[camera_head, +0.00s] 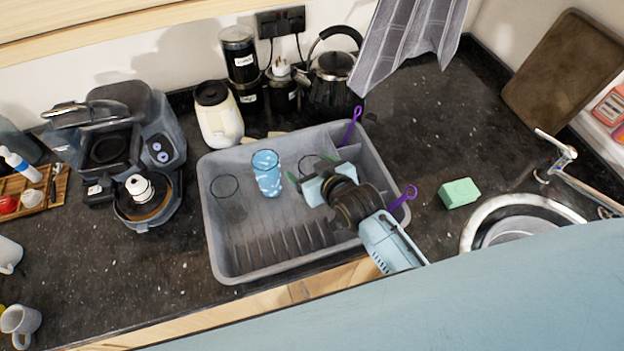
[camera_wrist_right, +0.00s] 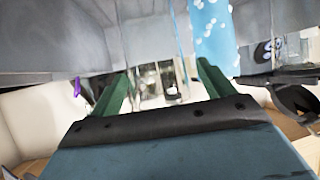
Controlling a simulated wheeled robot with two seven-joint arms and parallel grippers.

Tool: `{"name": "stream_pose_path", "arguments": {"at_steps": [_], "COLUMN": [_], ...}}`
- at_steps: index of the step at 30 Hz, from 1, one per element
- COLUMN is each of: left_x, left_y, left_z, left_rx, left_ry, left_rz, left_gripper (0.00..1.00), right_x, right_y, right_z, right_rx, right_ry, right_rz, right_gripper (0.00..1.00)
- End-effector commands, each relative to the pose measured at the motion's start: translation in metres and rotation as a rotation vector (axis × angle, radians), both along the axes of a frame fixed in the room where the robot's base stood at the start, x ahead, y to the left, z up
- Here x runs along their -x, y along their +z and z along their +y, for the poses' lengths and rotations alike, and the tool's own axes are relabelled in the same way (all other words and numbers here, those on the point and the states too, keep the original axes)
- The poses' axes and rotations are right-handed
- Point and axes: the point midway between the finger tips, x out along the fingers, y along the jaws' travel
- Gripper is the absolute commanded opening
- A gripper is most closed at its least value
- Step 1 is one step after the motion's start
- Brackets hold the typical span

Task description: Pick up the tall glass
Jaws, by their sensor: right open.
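A tall blue glass with white spots (camera_head: 267,174) stands upright in the grey dish rack (camera_head: 222,247). It also shows in the right wrist view (camera_wrist_right: 213,38), beyond one fingertip. A clear glass (camera_head: 225,187) is to its left in the rack. Another clear glass rim (camera_head: 308,164) shows to its right, partly hidden by my right gripper (camera_head: 312,170). My right gripper is over the rack, right of the blue glass, with its green fingers apart (camera_wrist_right: 160,85). It holds nothing that I can see. My left gripper is out of view.
Purple-handled utensils (camera_head: 351,125) stick up at the rack's right side. A cream jug (camera_head: 219,116) and a black kettle (camera_head: 333,82) stand behind it. A coffee machine (camera_head: 115,140) is left; a green sponge (camera_head: 459,193) and sink (camera_head: 480,222) are right.

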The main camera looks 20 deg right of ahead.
Motion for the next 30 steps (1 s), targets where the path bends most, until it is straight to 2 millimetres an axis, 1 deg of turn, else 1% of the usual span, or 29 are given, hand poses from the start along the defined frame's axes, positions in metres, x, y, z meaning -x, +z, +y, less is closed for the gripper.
{"name": "stream_pose_path", "arguments": {"at_steps": [1,5,13,14,25,26,30], "left_x": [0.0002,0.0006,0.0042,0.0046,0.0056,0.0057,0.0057], "left_y": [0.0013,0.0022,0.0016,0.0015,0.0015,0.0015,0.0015], "left_z": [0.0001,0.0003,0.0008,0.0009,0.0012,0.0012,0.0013], "left_rx": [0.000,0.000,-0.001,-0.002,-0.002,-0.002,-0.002], "left_ry": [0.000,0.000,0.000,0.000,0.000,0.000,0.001], "left_rz": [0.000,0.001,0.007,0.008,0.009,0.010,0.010], "left_gripper": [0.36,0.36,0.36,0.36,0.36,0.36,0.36], "right_x": [-0.0051,-0.0123,-0.0138,-0.0137,-0.0135,-0.0139,-0.0138], "right_y": [-0.0029,-0.0075,-0.0090,-0.0090,-0.0091,-0.0083,-0.0082], "right_z": [0.0008,0.0025,0.0029,0.0028,0.0028,0.0029,0.0028], "right_rx": [0.001,0.001,0.000,0.000,0.001,0.000,0.001], "right_ry": [0.000,0.000,0.000,0.000,0.000,0.000,0.000], "right_rz": [0.002,0.001,0.001,0.001,0.001,-0.001,-0.001], "right_gripper": [0.81,0.81,0.81,0.78,0.29,0.27,0.27]}}
